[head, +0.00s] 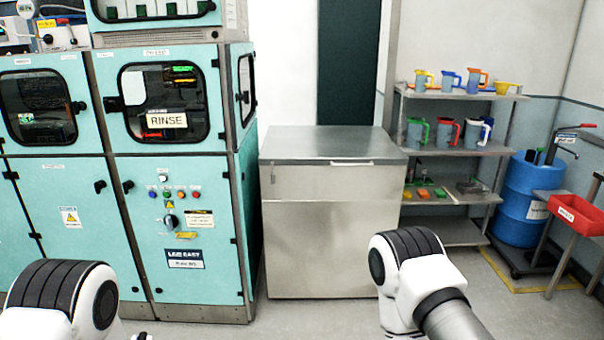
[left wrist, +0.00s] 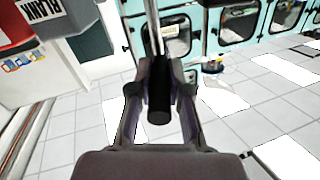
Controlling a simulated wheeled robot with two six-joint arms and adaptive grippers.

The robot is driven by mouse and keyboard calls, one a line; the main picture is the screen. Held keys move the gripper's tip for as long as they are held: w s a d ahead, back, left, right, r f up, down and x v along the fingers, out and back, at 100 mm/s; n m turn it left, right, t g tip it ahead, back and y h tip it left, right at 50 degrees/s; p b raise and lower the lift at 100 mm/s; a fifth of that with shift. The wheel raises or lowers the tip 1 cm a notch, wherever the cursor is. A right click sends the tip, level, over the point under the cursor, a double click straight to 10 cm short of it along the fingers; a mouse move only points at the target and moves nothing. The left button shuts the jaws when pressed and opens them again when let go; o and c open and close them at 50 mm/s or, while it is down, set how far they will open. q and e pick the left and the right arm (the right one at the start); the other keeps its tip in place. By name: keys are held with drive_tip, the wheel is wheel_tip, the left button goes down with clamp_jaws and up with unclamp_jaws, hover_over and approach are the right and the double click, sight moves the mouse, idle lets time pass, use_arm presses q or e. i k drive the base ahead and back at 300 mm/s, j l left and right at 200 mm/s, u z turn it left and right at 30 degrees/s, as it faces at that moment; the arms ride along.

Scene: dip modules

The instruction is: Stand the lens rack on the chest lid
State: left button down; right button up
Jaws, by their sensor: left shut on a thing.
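The steel chest (head: 322,245) stands in the middle of the head view. Its flat grey lid (head: 330,145) is shut and bare. In the left wrist view my left gripper (left wrist: 158,88) is shut on a black cylindrical grip (left wrist: 159,108) with a thin metal rod (left wrist: 152,30) running up from it. This looks like the handle of the lens rack; the rack's body cannot be made out. In the head view only rounded parts of my arms show at the bottom; my right gripper is out of view.
Teal cabinets (head: 180,240) stand left of the chest. Right of it are steel shelves (head: 460,150) with several jugs, a blue drum (head: 525,200) and a red tray (head: 575,215). The floor (head: 350,312) in front of the chest looks clear.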

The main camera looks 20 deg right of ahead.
sight(341, 148)
drive_tip(key=i+l+z, duration=0.1)
drive_tip(key=z, duration=0.25)
drive_tip(key=i+z, duration=0.5)
drive_tip(key=z, duration=0.15)
drive_tip(key=i+j+z, duration=0.25)
drive_tip(key=i, duration=0.3)
drive_tip(key=i+j+z, duration=0.2)
drive_tip(key=i, duration=0.3)
